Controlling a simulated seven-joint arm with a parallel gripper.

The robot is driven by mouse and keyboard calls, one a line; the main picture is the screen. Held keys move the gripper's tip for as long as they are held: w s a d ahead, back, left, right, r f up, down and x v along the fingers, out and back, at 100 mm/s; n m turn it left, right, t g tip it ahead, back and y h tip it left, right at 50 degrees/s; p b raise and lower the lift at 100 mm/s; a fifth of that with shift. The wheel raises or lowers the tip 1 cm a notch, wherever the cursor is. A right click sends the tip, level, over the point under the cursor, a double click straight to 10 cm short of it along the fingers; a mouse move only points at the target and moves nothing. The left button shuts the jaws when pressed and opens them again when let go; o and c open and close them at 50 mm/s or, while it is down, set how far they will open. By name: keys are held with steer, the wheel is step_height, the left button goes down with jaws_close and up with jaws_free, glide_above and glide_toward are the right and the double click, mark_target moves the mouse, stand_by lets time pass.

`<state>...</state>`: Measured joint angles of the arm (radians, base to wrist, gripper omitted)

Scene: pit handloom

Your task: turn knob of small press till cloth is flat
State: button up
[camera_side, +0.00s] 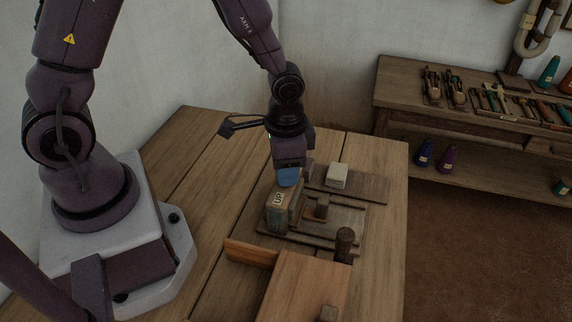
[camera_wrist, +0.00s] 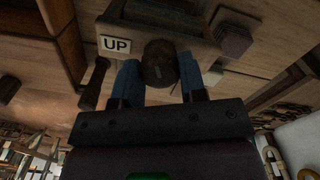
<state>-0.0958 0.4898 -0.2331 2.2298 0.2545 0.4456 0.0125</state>
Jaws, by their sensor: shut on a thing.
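The small press (camera_side: 279,214) is a worn block with an "UP" label, standing on the wooden bench. Its label also shows in the wrist view, on the press face (camera_wrist: 115,45). A dark round knob (camera_wrist: 160,63) with a pale mark sits beside the label. My gripper (camera_wrist: 159,68) has its two blue fingertips on either side of this knob and is shut on it. In the side view my gripper (camera_side: 289,177) points down at the top of the press and hides the knob. I cannot make out any cloth in the press.
A pale block (camera_side: 337,175) lies on a dark board behind the press. A dark upright cylinder (camera_side: 344,240) stands at its right front. An orange-brown wooden box (camera_side: 300,288) is close in front. A tool shelf (camera_side: 470,125) stands at the back right.

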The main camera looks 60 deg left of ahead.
steer(key=o, duration=0.9)
step_height(320, 180, up, 13)
